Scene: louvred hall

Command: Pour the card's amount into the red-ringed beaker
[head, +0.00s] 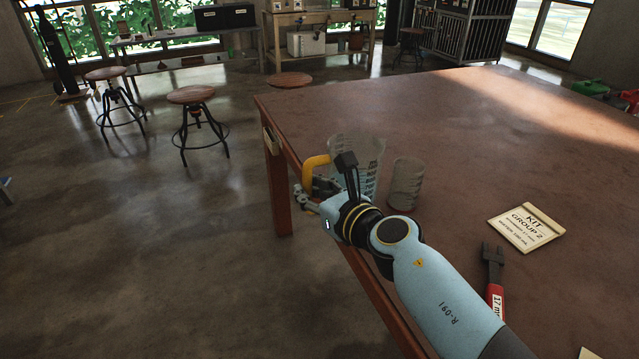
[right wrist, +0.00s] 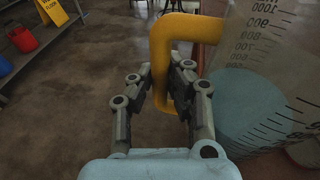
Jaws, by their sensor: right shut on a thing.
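A clear graduated jug (head: 362,147) with a yellow handle (head: 314,166) is at the table's left edge. My right gripper (head: 328,186) is shut on that handle. In the right wrist view the jug (right wrist: 268,45) has dark marks and pale blue liquid (right wrist: 245,105); I cannot tell whether its base touches the table. My left gripper is not in view.
A red-handled tool (head: 494,275) labelled "17 m…" lies on the brown table (head: 470,130), right of my forearm. The table's far part is clear. Stools (head: 191,96) stand on the floor at the left. A yellow floor sign (right wrist: 52,12) shows in the right wrist view.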

